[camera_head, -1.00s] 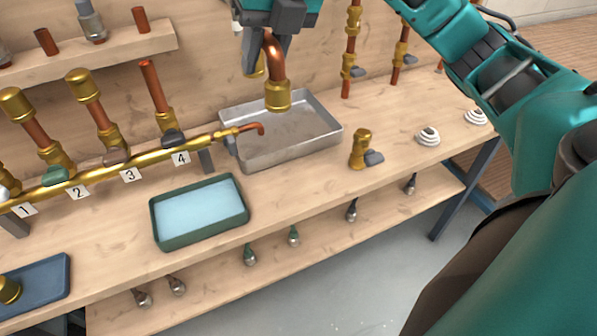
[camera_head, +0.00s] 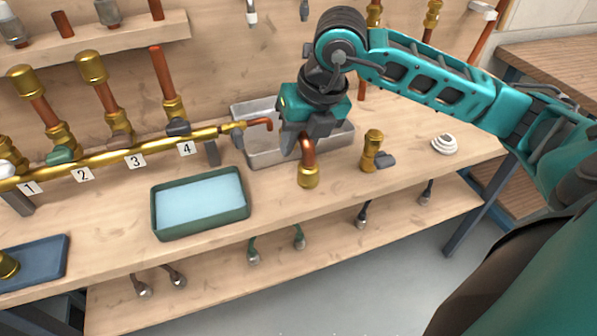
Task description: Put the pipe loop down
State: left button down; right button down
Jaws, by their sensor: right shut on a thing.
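The pipe loop (camera_head: 308,152) is a bent copper tube with a brass end fitting hanging at its lower front. My right gripper (camera_head: 303,135) is shut on it, seen from above, and partly hides the tube and any second end. The loop overlaps the right front part of the metal tray in the picture; I cannot tell whether its brass end touches the bench (camera_head: 290,207). My left gripper is not in view.
The metal tray (camera_head: 262,157) stands behind the loop. A green tray with a pale blue pad (camera_head: 200,199) is at left front. A brass valve (camera_head: 372,151) and a white coil (camera_head: 444,144) stand to the right. The numbered brass manifold (camera_head: 105,164) runs along the left.

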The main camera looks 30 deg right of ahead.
notch_tip(320, 180, down, 6)
jog(key=shift+f+b, duration=0.1)
jog(key=shift+b, duration=0.25)
jog(key=shift+f, duration=0.3)
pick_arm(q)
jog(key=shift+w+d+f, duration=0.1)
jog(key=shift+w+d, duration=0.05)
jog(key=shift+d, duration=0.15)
pick_arm(e)
jog(key=shift+f, duration=0.15)
jog(key=c, duration=0.9)
grip_release()
